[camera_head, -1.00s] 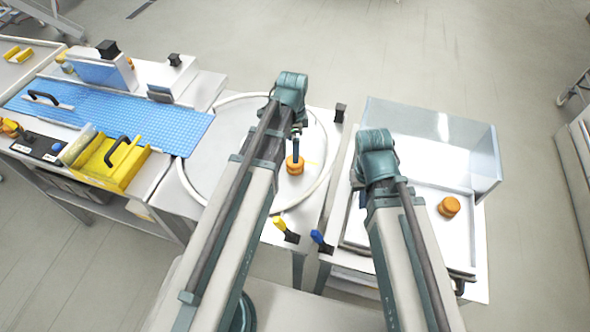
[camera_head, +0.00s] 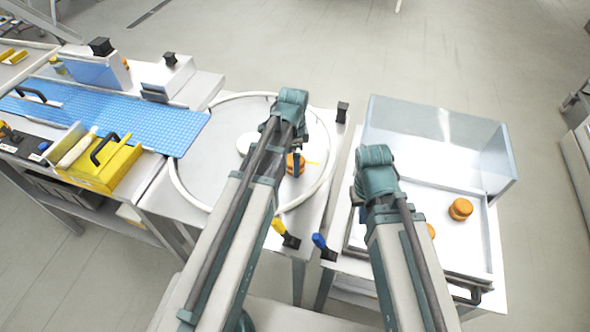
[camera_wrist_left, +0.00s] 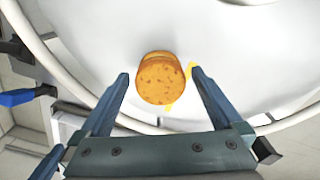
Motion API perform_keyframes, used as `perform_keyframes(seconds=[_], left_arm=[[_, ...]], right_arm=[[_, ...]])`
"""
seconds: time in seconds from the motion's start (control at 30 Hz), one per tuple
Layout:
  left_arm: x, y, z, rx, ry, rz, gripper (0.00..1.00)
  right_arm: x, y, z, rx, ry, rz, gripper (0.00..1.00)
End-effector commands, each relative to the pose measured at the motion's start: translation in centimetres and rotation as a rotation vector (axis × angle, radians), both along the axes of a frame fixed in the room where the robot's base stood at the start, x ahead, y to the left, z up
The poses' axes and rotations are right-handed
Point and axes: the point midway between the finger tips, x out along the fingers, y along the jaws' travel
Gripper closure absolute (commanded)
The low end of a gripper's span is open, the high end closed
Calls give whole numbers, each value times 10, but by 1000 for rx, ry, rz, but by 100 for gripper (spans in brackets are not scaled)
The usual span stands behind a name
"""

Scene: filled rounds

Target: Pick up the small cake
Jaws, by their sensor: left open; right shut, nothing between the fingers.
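A small round orange-brown cake (camera_head: 290,161) sits on the white round table inside a pale ring, partly covered by my left gripper. In the left wrist view the cake (camera_wrist_left: 160,82) lies between the two spread blue fingers of my left gripper (camera_wrist_left: 160,73), with a gap on each side. That gripper is open and empty; its exact height over the cake is hard to tell. My right gripper (camera_head: 358,201) is shut and empty by the left edge of the tray, mostly hidden by its own arm.
Another cake (camera_head: 460,209) lies in the white tray (camera_head: 479,270) at the right; one more (camera_head: 431,230) is partly behind my right arm. A clear guard (camera_head: 430,140) stands behind the tray. Yellow (camera_head: 280,228) and blue (camera_head: 319,241) handles stick up at the table's front.

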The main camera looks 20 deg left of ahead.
Motion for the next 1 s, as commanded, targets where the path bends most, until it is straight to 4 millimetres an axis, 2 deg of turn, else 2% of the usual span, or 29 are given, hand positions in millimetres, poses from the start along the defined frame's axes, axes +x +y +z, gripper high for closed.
perform_keyframes(seconds=[0.03, 0.07, 0.33, 0.37, 0.6, 1.0], left_arm=[[0, 0, -10, 0, 0, 0, 0], [0, 0, -12, 0, 0, 0, 0], [0, 0, -11, 0, 0, 0, 0], [0, 0, -11, 0, 0, 0, 4], [0, 0, -11, 0, 0, 0, 47], [0, 0, -5, 0, 0, 0, 48]], right_arm=[[0, 0, -10, 0, 0, 0, 100], [0, 0, -12, 0, 0, 0, 100], [0, 0, -11, 0, 0, 0, 100], [0, 0, -11, 0, 0, 0, 100], [0, 0, -11, 0, 0, 0, 100], [0, 0, -5, 0, 0, 0, 100]])
